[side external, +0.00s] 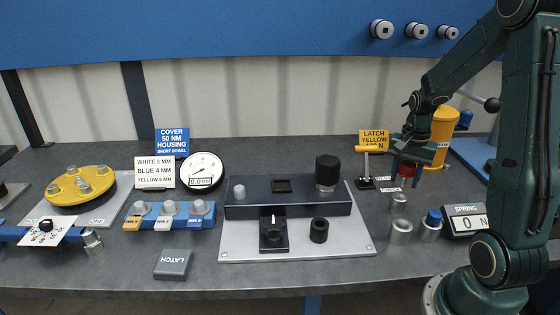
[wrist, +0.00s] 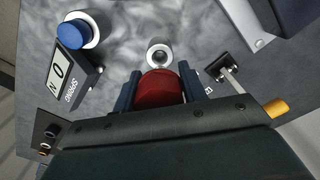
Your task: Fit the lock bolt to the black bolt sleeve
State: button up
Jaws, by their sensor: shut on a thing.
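My gripper (side external: 405,168) is above the right side of the bench, shut on a red-topped part (wrist: 160,88), which sits between the two blue-grey fingers in the wrist view. Its lower end is hard to make out, and I cannot tell for sure that it is the lock bolt. A short black sleeve (side external: 319,230) stands upright on the light plate, to the left of my gripper and apart from it. A taller black knob-like cylinder (side external: 327,172) stands on the dark block behind it. I cannot tell which of the two is the bolt sleeve.
A silver hollow cylinder (wrist: 159,55) stands near the held part.

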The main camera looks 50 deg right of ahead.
jog(key=shift+r, duration=1.05)
jog(key=shift+w, duration=0.1)
